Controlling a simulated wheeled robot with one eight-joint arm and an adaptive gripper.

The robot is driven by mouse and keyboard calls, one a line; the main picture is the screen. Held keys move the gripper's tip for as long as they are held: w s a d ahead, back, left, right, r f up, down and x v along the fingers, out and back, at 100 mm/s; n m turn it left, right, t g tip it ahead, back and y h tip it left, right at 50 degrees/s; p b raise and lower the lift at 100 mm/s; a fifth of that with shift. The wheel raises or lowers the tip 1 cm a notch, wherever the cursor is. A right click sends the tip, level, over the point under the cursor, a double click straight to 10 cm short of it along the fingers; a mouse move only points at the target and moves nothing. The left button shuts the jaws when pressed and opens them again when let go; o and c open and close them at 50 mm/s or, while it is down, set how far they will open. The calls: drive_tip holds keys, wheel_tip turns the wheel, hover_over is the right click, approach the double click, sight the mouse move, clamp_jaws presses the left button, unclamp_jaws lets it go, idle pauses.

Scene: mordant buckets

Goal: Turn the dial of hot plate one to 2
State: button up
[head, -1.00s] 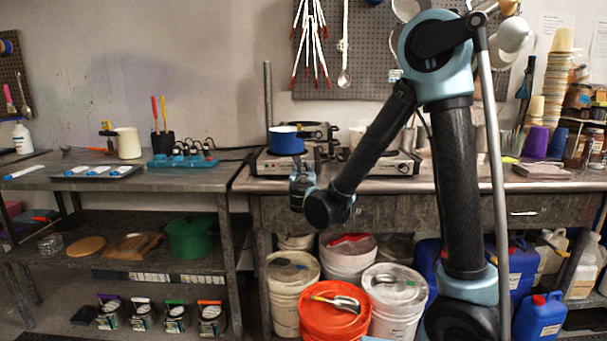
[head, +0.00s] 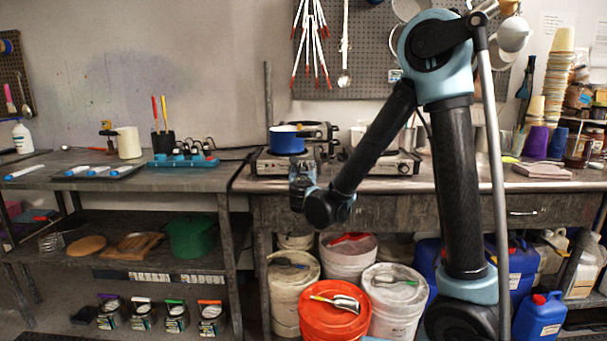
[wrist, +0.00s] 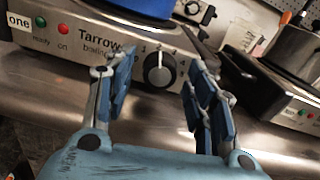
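Hot plate one (head: 262,166) stands on the right bench with a blue pot (head: 287,141) on it. Small numbers ring the dial, too small to read surely. My gripper (wrist: 160,88) is open, its blue-padded fingers left and right of the dial in the picture; I see no contact with it. In the head view my gripper (head: 303,170) is in front of the hot plate and hides the dial.
A second hot plate (head: 405,165) stands to the right, with a metal pot (wrist: 295,50) on it in the wrist view. Buckets, including an orange one (head: 330,318), stand below the bench.

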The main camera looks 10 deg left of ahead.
drive_tip(key=shift+s, duration=0.1)
drive_tip(key=v, duration=1.1)
drive_tip(key=shift+s, duration=0.35)
drive_tip(key=shift+f, duration=0.1)
drive_tip(key=w+d+f+m+g+h, duration=0.15)
drive_tip(key=d+m, duration=0.25)
drive_tip(key=d, duration=0.4)
drive_tip(key=w+d+f+m+g+h, duration=0.1)
drive_tip(key=w+d+m+h, duration=0.15)
drive_tip(key=d+m, duration=0.4)
drive_tip(key=w+d+f+m+g+h, duration=0.1)
drive_tip(key=d+m+g+h, duration=0.15)
drive_tip(key=d, duration=0.65)
drive_tip(key=s+d+f+m+g+h, duration=0.1)
drive_tip(key=s+d+f+m+g, duration=0.15)
drive_tip(key=d+m, duration=0.35)
drive_tip(key=s+d+f+m+g+h, duration=0.1)
drive_tip(key=s+d+f+m+g, duration=0.2)
drive_tip(key=d, duration=0.5)
drive_tip(key=s+d+f+m+g+y, duration=0.2)
drive_tip(key=s+f+m, duration=0.1)
drive_tip(key=s+m, duration=0.6)
drive_tip(key=s+d+f+m+g+y, duration=0.2)
drive_tip(key=s+d+f+m, duration=0.1)
drive_tip(key=s+m, duration=0.5)
drive_tip(key=shift+s+f+m+g, duration=0.4)
drive_tip(key=shift+s+f, duration=0.15)
drive_tip(key=shift+s, duration=0.55)
